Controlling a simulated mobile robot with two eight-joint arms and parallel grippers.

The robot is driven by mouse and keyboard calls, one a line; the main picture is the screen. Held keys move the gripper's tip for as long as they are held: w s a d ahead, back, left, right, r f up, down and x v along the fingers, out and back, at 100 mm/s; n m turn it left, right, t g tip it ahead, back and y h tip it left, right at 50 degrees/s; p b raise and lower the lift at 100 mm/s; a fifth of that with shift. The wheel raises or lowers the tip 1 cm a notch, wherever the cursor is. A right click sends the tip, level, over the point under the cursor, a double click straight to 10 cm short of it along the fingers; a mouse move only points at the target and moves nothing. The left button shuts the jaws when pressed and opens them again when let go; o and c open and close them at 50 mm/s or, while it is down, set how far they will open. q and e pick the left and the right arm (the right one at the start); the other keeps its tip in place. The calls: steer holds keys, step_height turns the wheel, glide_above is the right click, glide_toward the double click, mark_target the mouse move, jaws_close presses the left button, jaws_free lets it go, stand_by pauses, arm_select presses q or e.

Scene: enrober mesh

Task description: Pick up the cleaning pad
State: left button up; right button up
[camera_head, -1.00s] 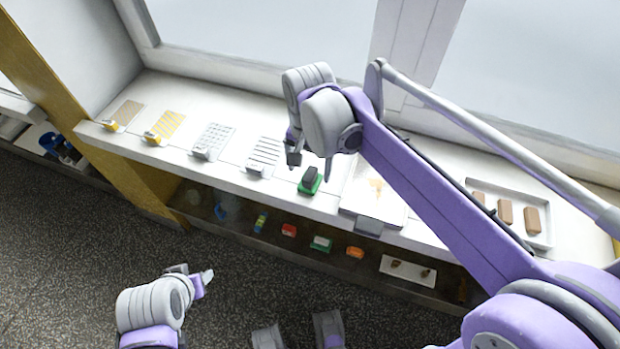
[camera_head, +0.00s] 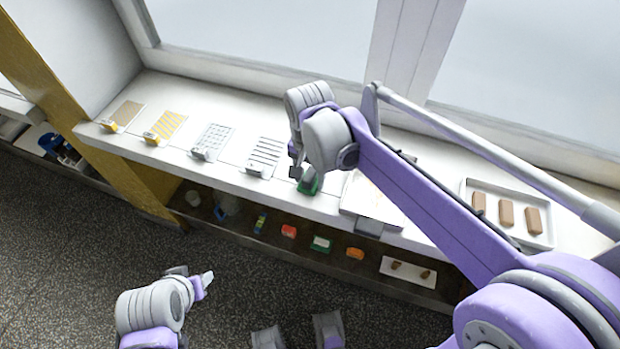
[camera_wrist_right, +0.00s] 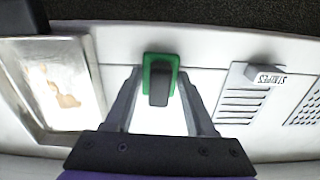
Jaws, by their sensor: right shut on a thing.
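The cleaning pad (camera_head: 311,186) has a green base and a dark handle. It is at the front edge of the white counter, partly hidden by my right gripper in the head view. In the right wrist view the pad (camera_wrist_right: 160,80) sits between the fingertips of my right gripper (camera_wrist_right: 160,76), which is shut on it. I cannot tell any gap between pad and counter. My left gripper (camera_head: 205,281) hangs low over the dark floor, away from the counter. Its fingers are too small to tell open from shut.
Left of the pad lie several patterned mesh panels (camera_head: 213,140) with tags. Right of it is a stained metal tray (camera_wrist_right: 90,75), then a white tray (camera_head: 545,240) with brown blocks. A lower shelf (camera_head: 270,232) holds small coloured items. A window stands behind the counter.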

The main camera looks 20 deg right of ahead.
mark_target(310, 175)
steer(key=shift+r, duration=0.1)
jaws_close()
step_height(310, 175, up, 10)
steer(key=shift+f+p, duration=0.1)
steer(key=shift+p, duration=0.5)
steer(key=o, duration=0.7)
jaws_free()
steer(key=shift+c, duration=0.2)
steer(key=c, duration=0.5)
